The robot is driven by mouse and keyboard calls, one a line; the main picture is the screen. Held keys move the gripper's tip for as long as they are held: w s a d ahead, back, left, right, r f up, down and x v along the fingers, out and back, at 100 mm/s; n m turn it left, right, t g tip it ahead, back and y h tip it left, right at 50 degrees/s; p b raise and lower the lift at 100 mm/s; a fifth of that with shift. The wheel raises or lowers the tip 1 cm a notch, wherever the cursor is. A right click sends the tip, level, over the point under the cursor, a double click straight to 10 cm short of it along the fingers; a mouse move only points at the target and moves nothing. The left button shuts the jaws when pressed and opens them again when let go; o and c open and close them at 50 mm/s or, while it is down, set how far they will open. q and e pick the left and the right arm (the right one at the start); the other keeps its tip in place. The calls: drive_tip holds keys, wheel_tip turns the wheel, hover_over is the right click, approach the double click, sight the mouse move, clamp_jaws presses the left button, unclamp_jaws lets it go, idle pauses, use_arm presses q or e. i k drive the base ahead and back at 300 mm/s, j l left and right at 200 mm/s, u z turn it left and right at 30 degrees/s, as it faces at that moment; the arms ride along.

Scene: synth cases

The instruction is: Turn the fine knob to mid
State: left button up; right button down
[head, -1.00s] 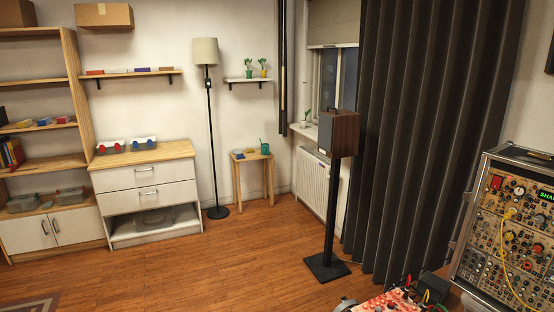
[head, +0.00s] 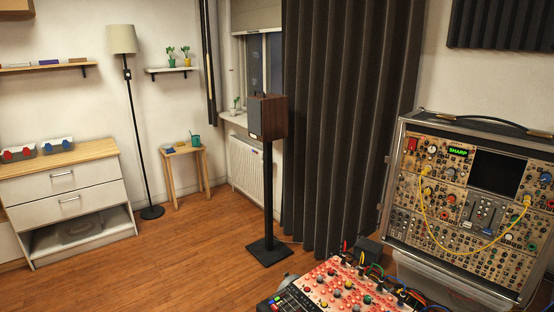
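A modular synth case (head: 398,200) stands upright at the right of the head view, with many small knobs on tan panels. A small green display (head: 458,151) on it reads "SHARP". A yellow cable (head: 455,249) hangs in a loop across its front. A red-panelled synth (head: 345,290) with several coloured knobs lies low at the bottom edge, partly cut off. I cannot tell which knob is the fine knob; labels are too small to read. Neither of my grippers is in view.
A speaker on a black stand (head: 268,200) stands left of the dark curtain (head: 345,120). A drawer cabinet (head: 65,195), floor lamp (head: 130,110) and small stool (head: 184,152) are along the back walls. The wooden floor (head: 175,260) is clear at the centre left.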

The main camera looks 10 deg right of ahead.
sight(451, 171)
drive_tip(key=z, duration=1.65)
drive_tip(key=j+u, duration=0.15)
drive_tip(key=u, duration=0.2)
drive_tip(key=j+u, duration=0.2)
drive_tip(key=u, duration=0.15)
drive_tip(key=j+u, duration=0.2)
drive_tip(key=u, duration=0.15)
